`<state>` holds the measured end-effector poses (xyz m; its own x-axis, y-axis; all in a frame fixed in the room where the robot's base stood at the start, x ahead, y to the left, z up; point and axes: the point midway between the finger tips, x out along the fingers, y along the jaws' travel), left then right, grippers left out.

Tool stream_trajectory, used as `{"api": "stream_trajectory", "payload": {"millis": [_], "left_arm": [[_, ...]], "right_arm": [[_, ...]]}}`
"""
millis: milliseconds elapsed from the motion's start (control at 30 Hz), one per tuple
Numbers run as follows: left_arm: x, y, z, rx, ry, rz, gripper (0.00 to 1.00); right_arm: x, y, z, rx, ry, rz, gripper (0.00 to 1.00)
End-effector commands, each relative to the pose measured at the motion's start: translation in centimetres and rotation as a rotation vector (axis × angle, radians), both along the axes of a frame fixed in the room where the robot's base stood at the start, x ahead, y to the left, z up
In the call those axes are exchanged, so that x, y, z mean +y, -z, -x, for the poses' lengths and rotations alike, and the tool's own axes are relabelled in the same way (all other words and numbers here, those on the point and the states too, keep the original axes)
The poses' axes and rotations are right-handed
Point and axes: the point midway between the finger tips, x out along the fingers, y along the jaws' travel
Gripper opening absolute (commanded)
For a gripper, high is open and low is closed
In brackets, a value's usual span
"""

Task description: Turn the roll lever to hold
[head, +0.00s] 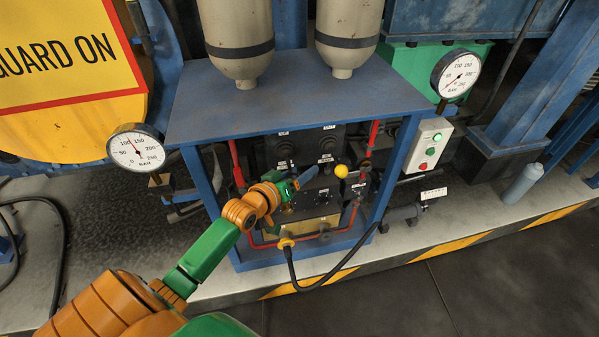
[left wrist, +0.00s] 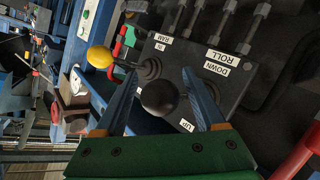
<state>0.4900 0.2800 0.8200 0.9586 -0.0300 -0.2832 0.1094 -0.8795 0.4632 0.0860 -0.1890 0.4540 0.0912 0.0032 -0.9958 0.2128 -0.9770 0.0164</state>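The roll lever ends in a black ball knob (left wrist: 158,97), in front of a dark valve panel in the left wrist view. Upside-down "ROLL", "DOWN" and "UP" labels (left wrist: 228,60) are on the panel beside it; no "HOLD" label is readable. My left gripper (left wrist: 160,74) is open, with its two blue fingers on either side of the knob and a visible gap to each. In the head view, my left gripper (head: 300,171) is at the front of the panel and hides the knob. My right gripper is not in view.
A yellow ball knob (head: 341,171) stands just right of my left gripper. The blue frame (head: 395,165) surrounds the panel, under a blue shelf (head: 300,108). Red pipes (head: 237,163) and a black hose (head: 330,283) run close by. A button box (head: 428,143) hangs at right.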

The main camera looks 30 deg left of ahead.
Motion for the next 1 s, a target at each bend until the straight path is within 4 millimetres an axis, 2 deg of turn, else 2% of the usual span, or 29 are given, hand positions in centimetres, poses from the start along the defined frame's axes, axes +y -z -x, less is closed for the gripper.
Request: {"api": "stream_trajectory", "payload": {"millis": [167, 400, 600, 1000], "left_arm": [[0.0, -0.1, 0.6, 0.003, 0.0, 0.001, 0.72], [0.1, -1.3, 4.4, 0.004, 0.001, 0.0, 0.72], [0.2, -1.9, 6.5, 0.001, 0.0, 0.0, 0.72], [0.2, -2.0, 6.8, 0.001, 0.0, 0.0, 0.72]], "right_arm": [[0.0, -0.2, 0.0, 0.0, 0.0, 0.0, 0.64], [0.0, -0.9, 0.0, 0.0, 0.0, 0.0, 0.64], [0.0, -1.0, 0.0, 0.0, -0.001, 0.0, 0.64], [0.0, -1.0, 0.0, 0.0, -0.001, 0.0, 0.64]]}}
